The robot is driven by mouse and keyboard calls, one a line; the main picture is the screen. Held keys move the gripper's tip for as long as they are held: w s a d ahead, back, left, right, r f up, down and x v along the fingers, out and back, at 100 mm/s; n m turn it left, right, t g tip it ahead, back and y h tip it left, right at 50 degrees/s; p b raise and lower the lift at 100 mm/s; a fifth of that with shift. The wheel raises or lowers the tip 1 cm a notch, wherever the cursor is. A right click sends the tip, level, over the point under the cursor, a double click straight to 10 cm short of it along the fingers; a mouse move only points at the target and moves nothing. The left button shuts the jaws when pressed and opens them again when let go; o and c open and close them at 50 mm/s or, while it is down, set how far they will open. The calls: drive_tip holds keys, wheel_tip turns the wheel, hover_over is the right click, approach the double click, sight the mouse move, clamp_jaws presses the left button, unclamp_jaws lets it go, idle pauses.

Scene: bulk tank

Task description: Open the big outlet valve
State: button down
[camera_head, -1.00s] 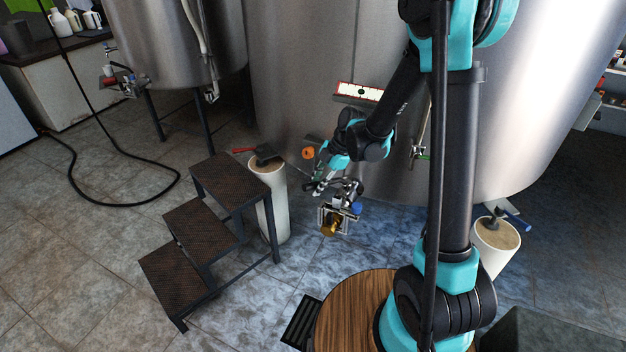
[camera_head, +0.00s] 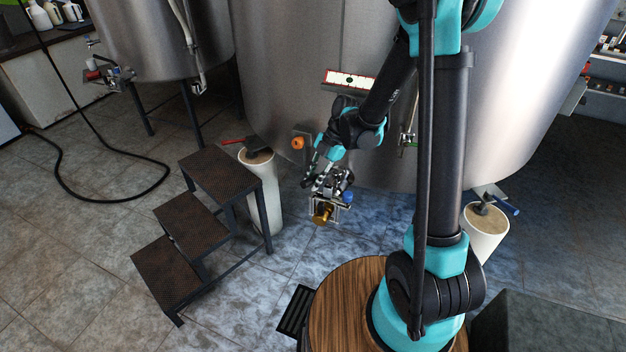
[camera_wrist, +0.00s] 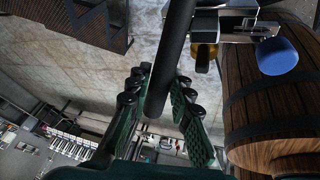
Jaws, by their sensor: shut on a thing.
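The big outlet valve (camera_head: 323,213) sits low at the front of the large steel tank (camera_head: 290,85), with a brass-coloured outlet and a blue knob (camera_head: 347,196). My gripper (camera_head: 320,182) is just above the valve body. In the wrist view, a dark bar, seemingly the valve's handle (camera_wrist: 179,32), runs between the fingers of my gripper (camera_wrist: 164,82), which are shut on it. The metal valve body (camera_wrist: 237,24) and its blue knob (camera_wrist: 277,56) show at the upper right. The handle's joint with the valve is hard to make out.
A dark three-step stool (camera_head: 200,215) and a white cylinder (camera_head: 264,195) stand left of the valve. Another white cylinder (camera_head: 485,232) stands at right.

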drive_tip(key=c, duration=1.3)
unclamp_jaws()
drive_tip(key=v, duration=1.2)
drive_tip(key=s+d+f+m+t+h, duration=0.1)
drive_tip(key=s+d+f+m+t, duration=0.1)
drive_tip(key=s+d+m, duration=0.3)
drive_tip(key=s+d+f+m+t+h, duration=0.2)
drive_tip(key=s+d+m, duration=0.3)
drive_tip(key=m, duration=0.8)
drive_tip(key=s+d+f+m+t+h, duration=0.1)
drive_tip(key=s+d+f+m+t, duration=0.1)
drive_tip(key=s+d+m, duration=0.3)
drive_tip(key=shift+s+d+f+m+h, duration=0.15)
drive_tip(key=shift+d+m, duration=0.65)
drive_tip(key=shift+m, duration=0.5)
drive_tip(key=shift+s+d+f+m+h, duration=0.1)
drive_tip(key=shift+d+f+m+h, duration=0.1)
drive_tip(key=shift+d+m, duration=0.85)
